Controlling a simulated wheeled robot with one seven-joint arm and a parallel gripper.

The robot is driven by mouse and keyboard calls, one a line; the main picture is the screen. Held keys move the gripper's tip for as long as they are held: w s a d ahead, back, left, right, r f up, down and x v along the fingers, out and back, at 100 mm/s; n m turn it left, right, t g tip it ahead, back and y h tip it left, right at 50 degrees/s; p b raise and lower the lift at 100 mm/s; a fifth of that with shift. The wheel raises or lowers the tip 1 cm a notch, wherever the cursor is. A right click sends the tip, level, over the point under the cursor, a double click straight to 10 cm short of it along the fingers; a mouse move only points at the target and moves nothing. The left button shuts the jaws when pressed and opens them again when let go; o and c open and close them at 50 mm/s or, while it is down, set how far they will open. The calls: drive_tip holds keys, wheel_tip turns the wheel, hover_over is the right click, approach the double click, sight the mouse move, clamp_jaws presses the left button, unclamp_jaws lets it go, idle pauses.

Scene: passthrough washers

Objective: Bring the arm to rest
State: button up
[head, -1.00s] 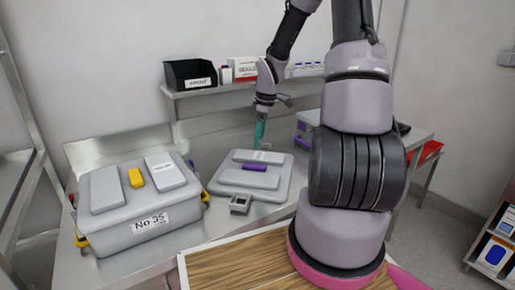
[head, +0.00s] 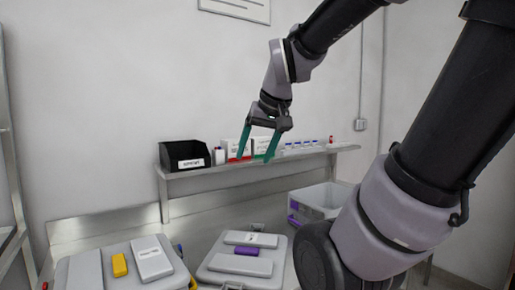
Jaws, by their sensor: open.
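My gripper (head: 254,157) is open and empty, with its two teal fingers pointing down. It hangs in the air in front of the wall shelf, above the grey case lid with the purple handle. My arm reaches in from the upper right and bends down at the wrist. Nothing is between the fingers, and they appear apart from the things behind them.
A shelf (head: 190,173) carries a black bin (head: 185,157), boxes and small bottles. Below stand a grey case with a yellow latch (head: 119,265), a grey lid with a purple handle (head: 246,251) and an open grey bin (head: 320,196).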

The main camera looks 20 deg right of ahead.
drive_tip(key=shift+s+a+r+m+t+y, duration=0.15)
drive_tip(key=shift+s+r+m, duration=0.15)
drive_tip(key=shift+s, duration=0.25)
drive_tip(key=shift+s+a+r+m+t+y, duration=0.1)
drive_tip(key=shift+s+a+r+m, duration=0.15)
drive_tip(key=shift+s, duration=0.3)
drive_tip(key=shift+s+a+r+m+t+y, duration=0.1)
drive_tip(key=shift+s+r+m+t+y, duration=0.1)
drive_tip(key=shift+s+m, duration=0.25)
drive_tip(key=shift+d, duration=0.1)
